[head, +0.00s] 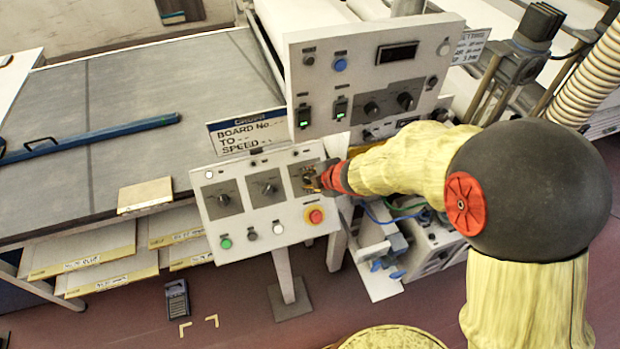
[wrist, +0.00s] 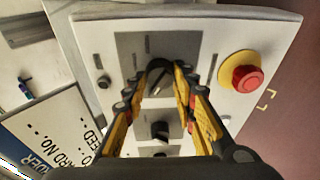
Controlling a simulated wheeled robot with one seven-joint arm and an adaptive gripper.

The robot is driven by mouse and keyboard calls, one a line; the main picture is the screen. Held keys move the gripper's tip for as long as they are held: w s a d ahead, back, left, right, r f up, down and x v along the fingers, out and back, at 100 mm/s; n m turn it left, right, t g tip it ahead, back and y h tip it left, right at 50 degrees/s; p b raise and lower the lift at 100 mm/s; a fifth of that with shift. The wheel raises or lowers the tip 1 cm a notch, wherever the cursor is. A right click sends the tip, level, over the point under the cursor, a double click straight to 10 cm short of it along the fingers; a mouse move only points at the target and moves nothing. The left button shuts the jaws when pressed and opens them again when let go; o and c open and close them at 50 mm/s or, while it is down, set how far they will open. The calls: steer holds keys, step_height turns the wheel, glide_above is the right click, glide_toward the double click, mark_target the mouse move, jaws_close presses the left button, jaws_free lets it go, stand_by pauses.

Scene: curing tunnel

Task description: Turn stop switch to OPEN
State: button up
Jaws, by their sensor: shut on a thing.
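A white control panel (head: 268,215) on a post carries three dark rotary switches on grey plates. My gripper (head: 316,182) is at the rightmost one, above the red stop button (head: 315,216). In the wrist view, my gripper (wrist: 160,78) has its yellow fingers on both sides of a black switch knob (wrist: 157,72) and is shut on it. The knob's pointer looks tilted in that view. The plate's labels are too small to read, so I cannot tell its setting. In the head view my fingers mostly hide this knob.
The other two rotary switches, left (head: 222,198) and middle (head: 268,189), are uncovered. Green (head: 226,243) and white buttons sit below them. A taller panel (head: 375,85) with a display stands behind. A sign (head: 248,133) and a grey table (head: 120,120) lie to the left.

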steer(key=m, duration=0.3)
steer(key=m+t+b, duration=0.1)
steer(key=m, duration=0.3)
steer(key=shift+f+y, duration=0.1)
steer(key=shift+y, duration=0.2)
stand_by(0.4)
steer(key=o, duration=1.1)
steer(key=shift+d, duration=0.1)
steer(key=v, duration=1.2)
steer(key=shift+s, duration=0.15)
